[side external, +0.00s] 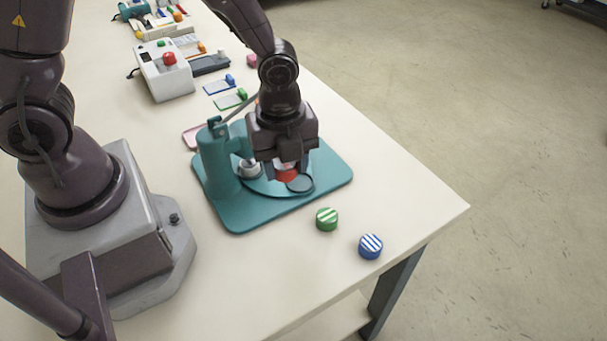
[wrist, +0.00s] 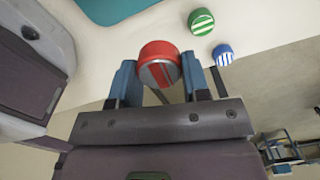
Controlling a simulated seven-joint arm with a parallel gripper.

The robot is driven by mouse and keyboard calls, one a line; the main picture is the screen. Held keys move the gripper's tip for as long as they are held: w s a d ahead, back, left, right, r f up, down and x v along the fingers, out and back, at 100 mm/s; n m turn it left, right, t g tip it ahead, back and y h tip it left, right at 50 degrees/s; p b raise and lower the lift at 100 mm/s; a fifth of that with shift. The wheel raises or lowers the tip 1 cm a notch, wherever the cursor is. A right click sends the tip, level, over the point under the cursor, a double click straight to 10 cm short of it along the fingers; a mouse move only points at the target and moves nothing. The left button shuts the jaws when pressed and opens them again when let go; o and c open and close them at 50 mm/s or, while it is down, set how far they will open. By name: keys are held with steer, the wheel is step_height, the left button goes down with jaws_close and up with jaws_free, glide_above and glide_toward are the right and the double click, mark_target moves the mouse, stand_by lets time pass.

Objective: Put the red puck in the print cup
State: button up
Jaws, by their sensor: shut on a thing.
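The red puck (side external: 287,174) is held between the fingers of my gripper (side external: 287,168), over the teal pad press (side external: 218,163). In the wrist view the red puck (wrist: 157,50) sits between both blue fingertips (wrist: 160,75), and its striped face shows. A dark round cup (side external: 301,184) lies on the press's round plate, just right of and below the puck in the side view. A second, pale cup (side external: 249,169) is at the plate's left. I cannot tell whether the puck touches a cup. My gripper hides part of the plate.
A green striped puck (side external: 327,219) and a blue striped puck (side external: 371,246) stand on the table in front of the press. A control box with a red button (side external: 169,59) and small coloured cards and stamps are behind. The table's right edge is near the blue puck.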

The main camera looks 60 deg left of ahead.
mark_target(299, 184)
steer(key=w+a+f+m, duration=0.1)
steer(key=w+f+m, duration=0.1)
steer(key=m, duration=0.1)
steer(key=w+a+f+m, duration=0.1)
steer(key=a+f+m, duration=0.1)
steer(key=m, duration=0.1)
steer(key=w+a+f+m, duration=0.2)
steer(key=m, duration=0.2)
steer(key=shift+w+a, duration=0.2)
steer(key=shift+w, duration=0.15)
steer(key=shift+f, duration=2.25)
steer(key=shift+f, duration=0.25)
